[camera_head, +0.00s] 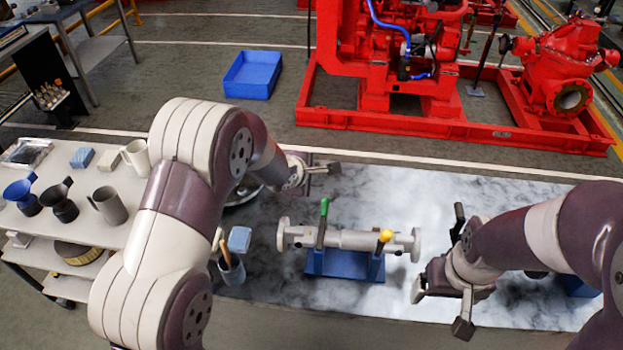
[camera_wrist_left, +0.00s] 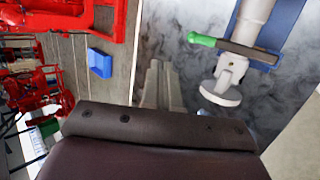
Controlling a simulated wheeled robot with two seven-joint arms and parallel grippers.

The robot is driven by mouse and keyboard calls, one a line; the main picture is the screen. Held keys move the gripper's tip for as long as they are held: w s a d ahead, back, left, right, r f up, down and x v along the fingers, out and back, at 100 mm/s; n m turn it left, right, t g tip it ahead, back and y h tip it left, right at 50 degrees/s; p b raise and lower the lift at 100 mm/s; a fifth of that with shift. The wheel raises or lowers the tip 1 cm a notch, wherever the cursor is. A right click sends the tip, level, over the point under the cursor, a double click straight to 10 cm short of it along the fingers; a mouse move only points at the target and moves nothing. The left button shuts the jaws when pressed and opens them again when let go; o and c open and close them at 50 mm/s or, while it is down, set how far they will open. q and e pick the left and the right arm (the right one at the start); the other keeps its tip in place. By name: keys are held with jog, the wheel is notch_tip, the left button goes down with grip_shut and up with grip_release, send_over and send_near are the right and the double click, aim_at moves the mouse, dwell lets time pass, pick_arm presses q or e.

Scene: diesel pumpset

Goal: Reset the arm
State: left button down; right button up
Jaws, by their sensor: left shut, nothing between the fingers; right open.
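My left gripper (camera_head: 325,168) is over the back of the marble-patterned table, behind and above the left end of the grey flanged pipe (camera_head: 350,240). Its fingers (camera_wrist_left: 162,75) are together and empty in the left wrist view, apart from the pipe flange (camera_wrist_left: 221,93). My right gripper (camera_head: 455,275) is open and empty, just right of the pipe's right flange. The pipe lies on a blue stand (camera_head: 345,265).
A blue block (camera_head: 239,239) and a cup (camera_head: 231,271) with tools stand left of the pipe. A pale cart (camera_head: 60,210) with cups is at the left, partly behind my left arm. A blue bin (camera_head: 252,74) and a red pumpset (camera_head: 420,110) stand on the floor behind.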

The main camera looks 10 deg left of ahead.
pick_arm(q)
jog(key=s+a+f+m+g+y+b, duration=0.1)
jog(key=s+a+f+m+g+b, duration=0.1)
jog(key=s+m, duration=0.6)
jog(key=s+a+f+m+g+y+b, duration=0.1)
jog(key=s+a+m+g+b, duration=0.4)
jog(key=s, duration=1.5)
jog(key=a+f+m, duration=0.1)
jog(key=m, duration=0.3)
jog(key=shift+a+f+y, duration=0.2)
jog(key=shift+a+y, duration=0.1)
jog(key=shift+a, duration=0.1)
jog(key=shift+s, duration=0.25)
